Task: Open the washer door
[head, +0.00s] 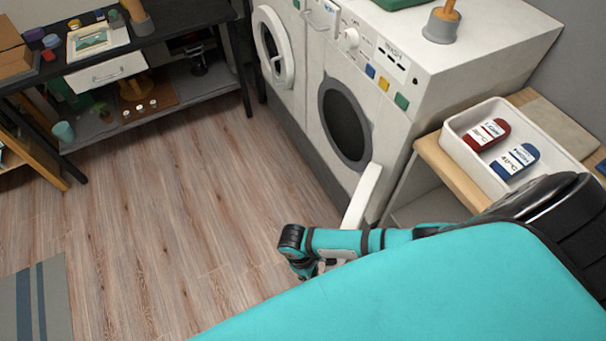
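The washer (325,62) is the right-hand of two white front-loading machines and carries a panel marked WASH. Its round opening (347,120) shows dark inside a grey ring. Its white door (361,196) is swung out from the front, seen nearly edge-on at the lower right of the opening. My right arm reaches in from the right, and its wrist (291,240) is low in front of the door. Part of my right gripper (327,264) shows behind the arm; its fingers are mostly hidden, so contact with the door is unclear. My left gripper is out of view.
The second machine with a round door (274,46) stands left of the washer. A wooden side table (450,172) with a white tray (480,165) of red and blue labelled items is at right. A black shelf desk (160,20) stands upper left.

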